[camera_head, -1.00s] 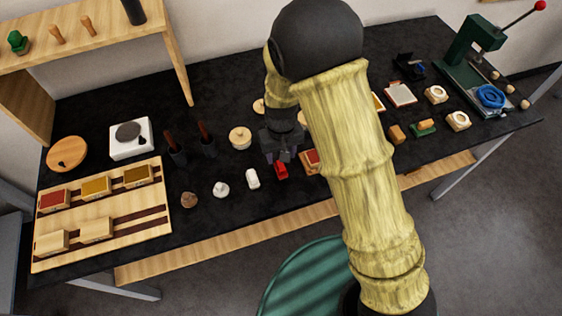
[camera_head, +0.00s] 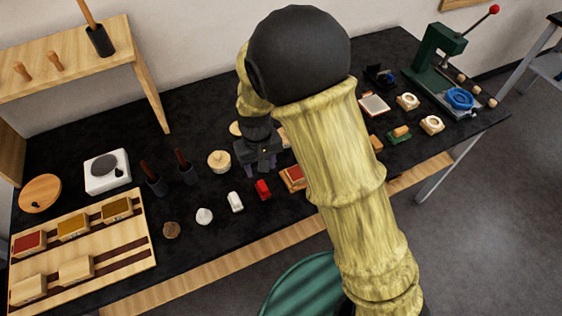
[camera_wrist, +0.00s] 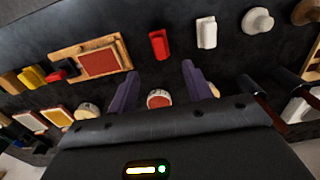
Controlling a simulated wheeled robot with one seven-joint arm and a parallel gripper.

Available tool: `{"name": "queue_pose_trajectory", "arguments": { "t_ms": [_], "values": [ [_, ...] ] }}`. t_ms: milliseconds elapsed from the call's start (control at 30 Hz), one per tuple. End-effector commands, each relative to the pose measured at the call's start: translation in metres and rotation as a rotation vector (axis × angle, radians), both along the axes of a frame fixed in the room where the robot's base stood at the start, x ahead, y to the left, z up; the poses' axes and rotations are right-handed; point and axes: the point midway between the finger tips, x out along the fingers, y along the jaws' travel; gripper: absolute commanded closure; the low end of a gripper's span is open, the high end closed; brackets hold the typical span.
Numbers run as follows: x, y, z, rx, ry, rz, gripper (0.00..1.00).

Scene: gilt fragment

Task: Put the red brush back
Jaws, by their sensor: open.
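No item is clearly recognisable as a red brush. A small red block-like piece (camera_head: 263,190) lies near the front of the black table; it also shows in the wrist view (camera_wrist: 158,43). My gripper (camera_head: 262,166) is open and empty above the table, just behind the red piece. In the wrist view its purple fingers (camera_wrist: 160,82) are apart, with a small round red-topped pot (camera_wrist: 160,100) seen between them.
A white block (camera_head: 235,202), a white knob-like piece (camera_head: 204,216) and a brown one (camera_head: 171,230) lie left of the red piece. A wooden board (camera_head: 122,233) with colour blocks is at left. A red pad in a wooden frame (camera_head: 293,178) stands close right. A green press (camera_head: 437,58) is at far right.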

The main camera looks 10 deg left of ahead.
Motion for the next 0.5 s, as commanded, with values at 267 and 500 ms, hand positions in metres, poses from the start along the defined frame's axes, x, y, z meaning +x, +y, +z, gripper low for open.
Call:
{"name": "queue_pose_trajectory", "arguments": {
  "t_ms": [267, 500],
  "values": [
    [0.003, -0.013, 0.007, 0.007, -0.006, -0.028, 0.50],
    [0.005, -0.097, 0.044, 0.048, -0.058, -0.196, 0.50]
  ]
}}
